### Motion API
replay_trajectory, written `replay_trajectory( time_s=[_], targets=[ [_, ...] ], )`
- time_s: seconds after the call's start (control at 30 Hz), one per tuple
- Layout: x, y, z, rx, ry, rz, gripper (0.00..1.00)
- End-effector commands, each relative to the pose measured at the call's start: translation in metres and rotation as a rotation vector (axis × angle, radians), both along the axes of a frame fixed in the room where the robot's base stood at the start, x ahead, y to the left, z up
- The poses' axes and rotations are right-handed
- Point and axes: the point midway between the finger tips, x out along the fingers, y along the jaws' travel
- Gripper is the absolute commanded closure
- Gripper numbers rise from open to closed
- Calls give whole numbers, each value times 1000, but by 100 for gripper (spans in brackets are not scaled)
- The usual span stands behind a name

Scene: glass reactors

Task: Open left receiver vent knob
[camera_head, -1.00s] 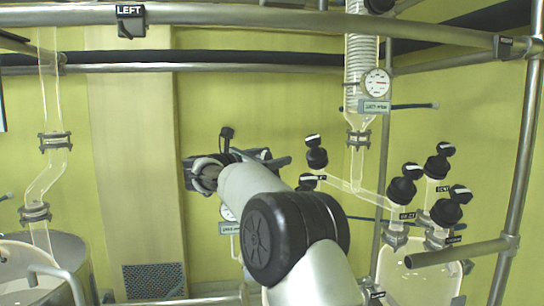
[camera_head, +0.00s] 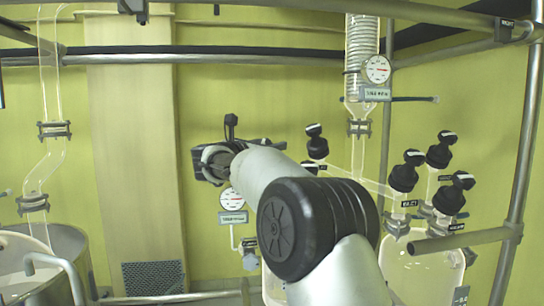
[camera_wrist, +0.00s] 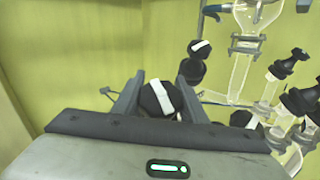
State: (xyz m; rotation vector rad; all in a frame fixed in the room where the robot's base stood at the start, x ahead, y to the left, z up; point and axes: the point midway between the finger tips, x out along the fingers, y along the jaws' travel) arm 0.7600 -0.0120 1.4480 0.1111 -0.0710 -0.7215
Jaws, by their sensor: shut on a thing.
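My gripper (camera_wrist: 158,96) is shut on a black knob with a white bar (camera_wrist: 162,98) in the wrist view. One finger is on each side of the knob, and the white bar runs nearly upright in the picture. I cannot read a label that tells which vent it belongs to. In the head view my wrist and arm hide the fingers and the held knob.
Another black knob with a white bar (camera_wrist: 200,48) is just beyond the right finger. To the right, several black valve knobs (camera_head: 404,172) stand on glass necks. A dial gauge (camera_head: 233,199) shows below my wrist. Metal rails (camera_head: 300,60) cross above.

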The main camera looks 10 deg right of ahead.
Motion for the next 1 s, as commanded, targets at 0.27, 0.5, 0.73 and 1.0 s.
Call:
replay_trajectory(
  time_s=[0.27,0.5,0.73,1.0],
  targets=[
    [3,4,-4,-114,60,215,84],
    [6,11,-1,-217,120,410,84],
    [8,17,0,-309,174,586,84],
    [9,21,-1,-377,212,720,84]
  ],
)
